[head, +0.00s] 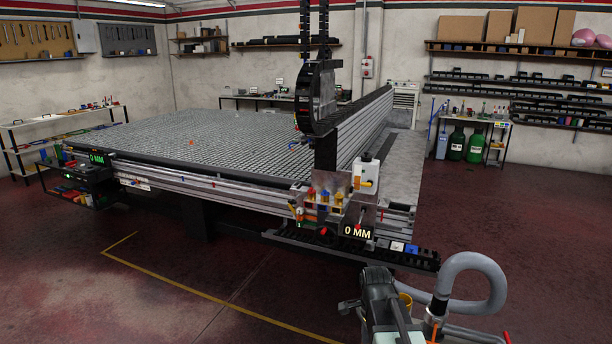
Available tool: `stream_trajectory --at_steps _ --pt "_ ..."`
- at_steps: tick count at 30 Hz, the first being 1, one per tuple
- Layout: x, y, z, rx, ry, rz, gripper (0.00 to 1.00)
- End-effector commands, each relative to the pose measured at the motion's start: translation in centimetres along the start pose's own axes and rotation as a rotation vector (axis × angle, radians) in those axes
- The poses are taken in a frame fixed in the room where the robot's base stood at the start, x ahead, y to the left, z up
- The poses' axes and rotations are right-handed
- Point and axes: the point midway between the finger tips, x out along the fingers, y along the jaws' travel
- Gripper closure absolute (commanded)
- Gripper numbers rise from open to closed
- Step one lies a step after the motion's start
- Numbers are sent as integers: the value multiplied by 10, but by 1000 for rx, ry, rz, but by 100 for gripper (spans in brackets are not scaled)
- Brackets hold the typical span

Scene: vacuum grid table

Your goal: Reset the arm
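No part that I can make out as my gripper shows in the head view, so its opening and anything in it are hidden from me. A dark grey body (380,300) stands at the bottom edge, right of the middle, cut off by the frame. I cannot tell whether it is part of me or a machine. The large vacuum grid table (200,140) fills the middle. Its gantry beam (360,125) runs across its right end, with a black cable chain (314,95) rising above it.
A thick grey hose (485,275) loops at the lower right. Green containers (457,142) stand by the back right bench. The red floor (200,290) in front is open, with a yellow line.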

Motion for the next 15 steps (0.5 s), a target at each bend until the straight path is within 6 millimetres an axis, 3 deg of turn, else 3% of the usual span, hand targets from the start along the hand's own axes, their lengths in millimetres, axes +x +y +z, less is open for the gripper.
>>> stream_trajectory --at_steps 1,6,12,15 --pt "-1 17 11 -147 -9 -1 64" --pt "-2 47 27 -673 -36 -11 64" --pt "-2 51 31 -1136 -49 -25 64" --pt "-2 51 31 -1248 -49 -27 64"
